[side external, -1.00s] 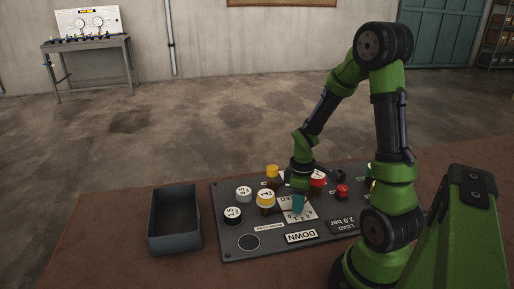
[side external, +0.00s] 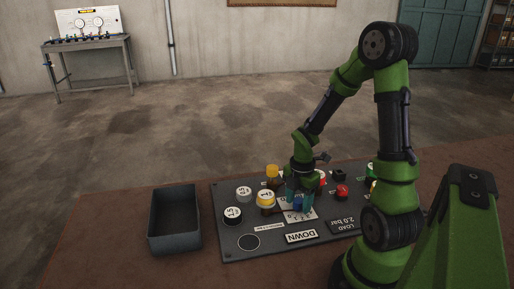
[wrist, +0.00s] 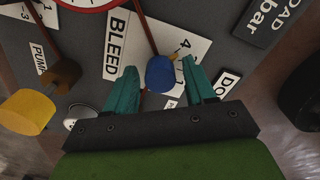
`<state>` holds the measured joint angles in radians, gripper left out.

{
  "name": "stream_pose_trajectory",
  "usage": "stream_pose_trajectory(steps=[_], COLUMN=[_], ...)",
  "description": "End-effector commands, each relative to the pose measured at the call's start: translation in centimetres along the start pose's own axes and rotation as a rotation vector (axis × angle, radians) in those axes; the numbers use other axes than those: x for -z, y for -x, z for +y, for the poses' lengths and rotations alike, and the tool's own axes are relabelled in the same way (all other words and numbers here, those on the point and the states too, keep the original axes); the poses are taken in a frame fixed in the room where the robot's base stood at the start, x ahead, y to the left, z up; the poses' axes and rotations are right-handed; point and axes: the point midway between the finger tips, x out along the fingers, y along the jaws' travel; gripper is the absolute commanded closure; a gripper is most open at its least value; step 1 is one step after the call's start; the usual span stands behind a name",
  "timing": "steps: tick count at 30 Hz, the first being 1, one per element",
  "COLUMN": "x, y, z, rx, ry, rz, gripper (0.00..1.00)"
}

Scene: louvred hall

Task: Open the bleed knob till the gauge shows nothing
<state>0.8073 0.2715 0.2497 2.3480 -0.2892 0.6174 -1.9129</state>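The blue bleed knob (side external: 297,203) is on the dark panel, beside a white numbered plate. In the wrist view the blue knob (wrist: 160,73) sits next to the BLEED label (wrist: 117,45). My gripper (side external: 299,204) is low over the panel. In the wrist view my gripper (wrist: 160,82) has its two teal fingers apart, one on each side of the knob, with a small gap visible on both sides. A red-rimmed white dial, seemingly the gauge (wrist: 88,3), is cut off at the top of the wrist view; its reading cannot be seen.
The panel (side external: 283,249) also carries a yellow-topped knob (side external: 266,197), a red button (side external: 342,191), round numbered weights (side external: 232,215), a DOWN plate (side external: 302,237) and a LOAD 2.0 bar plate (side external: 347,222). An empty grey bin (side external: 174,246) stands left of the panel.

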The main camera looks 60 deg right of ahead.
Motion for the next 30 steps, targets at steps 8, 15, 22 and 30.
stream_pose_trajectory(steps=[8, 15, 22, 30], x=[0.0, -0.1, -0.1, 0.0], y=[0.0, 1.8, 4.6, 6.9], z=[0.0, 0.1, 0.0, 0.0], rx=[0.001, -0.004, -0.003, -0.001], ry=[-0.001, -0.003, -0.003, -0.001], rz=[0.000, -0.003, -0.002, 0.000], gripper=[0.36, 0.36, 0.36, 0.36])
